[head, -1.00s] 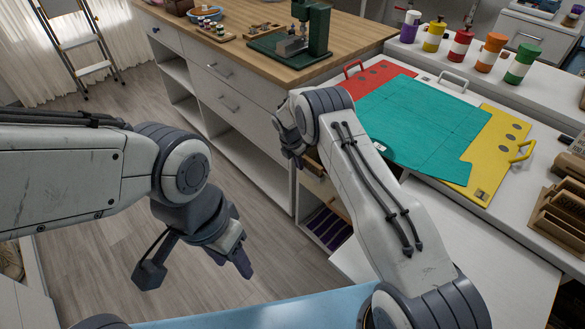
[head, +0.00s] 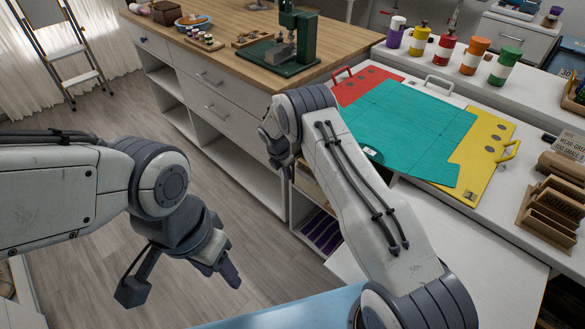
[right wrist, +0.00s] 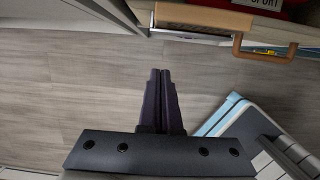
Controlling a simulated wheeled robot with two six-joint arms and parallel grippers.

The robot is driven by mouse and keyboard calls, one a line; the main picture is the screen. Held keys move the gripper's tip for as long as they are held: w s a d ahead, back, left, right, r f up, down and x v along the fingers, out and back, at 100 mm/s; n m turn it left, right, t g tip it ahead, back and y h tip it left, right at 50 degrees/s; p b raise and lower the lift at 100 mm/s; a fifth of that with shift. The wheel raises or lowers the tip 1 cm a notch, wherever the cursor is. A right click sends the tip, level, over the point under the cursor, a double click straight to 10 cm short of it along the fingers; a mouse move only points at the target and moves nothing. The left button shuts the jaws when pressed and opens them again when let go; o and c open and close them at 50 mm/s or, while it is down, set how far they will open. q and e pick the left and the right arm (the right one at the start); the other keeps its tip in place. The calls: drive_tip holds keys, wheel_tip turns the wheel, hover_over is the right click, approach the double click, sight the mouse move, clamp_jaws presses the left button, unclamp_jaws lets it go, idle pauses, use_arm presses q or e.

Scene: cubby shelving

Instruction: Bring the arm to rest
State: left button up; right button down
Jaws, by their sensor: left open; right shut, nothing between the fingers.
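My left gripper (head: 180,280) hangs over the wooden floor at the lower left of the head view, its two dark fingers spread apart with nothing between them. My right arm reaches up from the lower right of the head view, and its wrist is beside the cubby front.
A shelving unit (head: 225,108) with drawers and a wooden top runs along the back. A white counter (head: 430,215) at the right bears a teal sheet (head: 410,130), coloured panels and several jars. In the right wrist view a drawer with a wooden handle (right wrist: 265,57) is near the fingers. Floor between is free.

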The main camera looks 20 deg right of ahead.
drive_tip(key=s+a+r+m+p, duration=0.1)
drive_tip(key=s+a+r, duration=0.15)
drive_tip(key=r, duration=0.45)
drive_tip(key=s+a+r+m+p, duration=0.1)
drive_tip(key=s+a+r, duration=0.15)
drive_tip(key=r, duration=0.35)
drive_tip(key=s+a+r+m+p, duration=0.1)
drive_tip(key=s+a+r, duration=0.15)
drive_tip(key=r, duration=0.45)
drive_tip(key=s+a+r+m+y+p, duration=0.2)
drive_tip(key=s+a+r+m, duration=0.35)
drive_tip(key=s+r, duration=0.6)
drive_tip(key=s+r+m+p, duration=0.2)
drive_tip(key=s+r+m, duration=0.1)
drive_tip(key=s, duration=0.8)
drive_tip(key=s+d+r+m+g+y+p, duration=0.1)
drive_tip(key=s+r+m, duration=0.3)
drive_tip(key=s, duration=0.8)
drive_tip(key=shift+s+d+r+m+p, duration=0.2)
drive_tip(key=shift+r+m+p, duration=0.05)
drive_tip(key=shift+m+p, duration=0.55)
drive_tip(key=shift+a, duration=0.1)
